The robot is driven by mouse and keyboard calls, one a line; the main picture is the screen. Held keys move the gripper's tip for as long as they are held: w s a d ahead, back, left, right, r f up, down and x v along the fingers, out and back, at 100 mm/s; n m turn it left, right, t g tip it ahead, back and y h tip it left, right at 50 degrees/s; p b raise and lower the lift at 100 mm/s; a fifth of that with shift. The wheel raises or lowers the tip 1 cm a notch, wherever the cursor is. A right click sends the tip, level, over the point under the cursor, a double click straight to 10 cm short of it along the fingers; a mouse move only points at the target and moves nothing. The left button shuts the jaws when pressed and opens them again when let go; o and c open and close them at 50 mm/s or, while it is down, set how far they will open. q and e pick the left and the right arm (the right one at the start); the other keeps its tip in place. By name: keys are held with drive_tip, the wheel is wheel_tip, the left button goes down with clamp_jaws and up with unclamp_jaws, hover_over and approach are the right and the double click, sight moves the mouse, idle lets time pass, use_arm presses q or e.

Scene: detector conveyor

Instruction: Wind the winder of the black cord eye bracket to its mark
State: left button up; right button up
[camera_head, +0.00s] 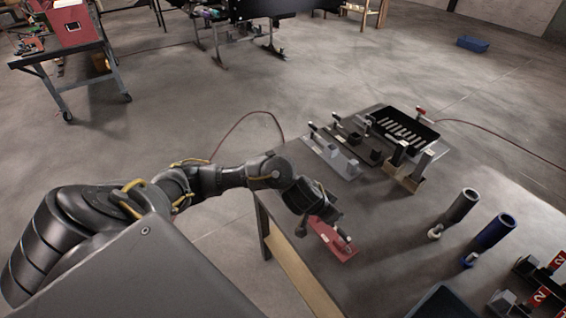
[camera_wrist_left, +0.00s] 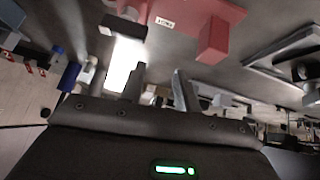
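The black bracket (camera_head: 358,140), a dark base with upright parts, stands toward the back of the table between the grey bracket and the black slotted tray. Which of its parts is the winder, and its mark, are too small to tell. My left gripper (camera_head: 304,222) is at the table's left edge, by the red bracket (camera_head: 334,241) and well short of the black one. In the left wrist view the two fingers of my left gripper (camera_wrist_left: 160,88) stand apart with nothing held between them; the red bracket (camera_wrist_left: 185,22) lies beyond them. My right gripper is not in view.
On the table (camera_head: 385,235) are a grey bracket (camera_head: 332,153), a tan bracket (camera_head: 404,178) and a black slotted tray (camera_head: 434,132). Grey (camera_head: 460,207) and blue (camera_head: 495,232) cylinders stand at the right. The middle of the table is bare.

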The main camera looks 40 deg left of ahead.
use_arm(q)
drive_tip(key=w+a+r+n+g+y, duration=0.15)
drive_tip(key=a+r+n, duration=0.25)
drive_tip(key=a, duration=0.7)
drive_tip(key=w+a+r+n+g+y, duration=0.1)
drive_tip(key=a+r+n+y, duration=0.25)
drive_tip(key=a, duration=0.85)
drive_tip(key=b+x, duration=0.2)
drive_tip(key=x, duration=0.1)
drive_tip(key=b+x, duration=0.2)
drive_tip(key=x, duration=0.2)
drive_tip(key=b+x, duration=0.2)
drive_tip(key=x, duration=0.2)
drive_tip(key=shift+w+d+f+b, duration=0.1)
drive_tip(key=shift+d+f+b, duration=0.05)
drive_tip(key=shift+d+b, duration=0.15)
clamp_jaws()
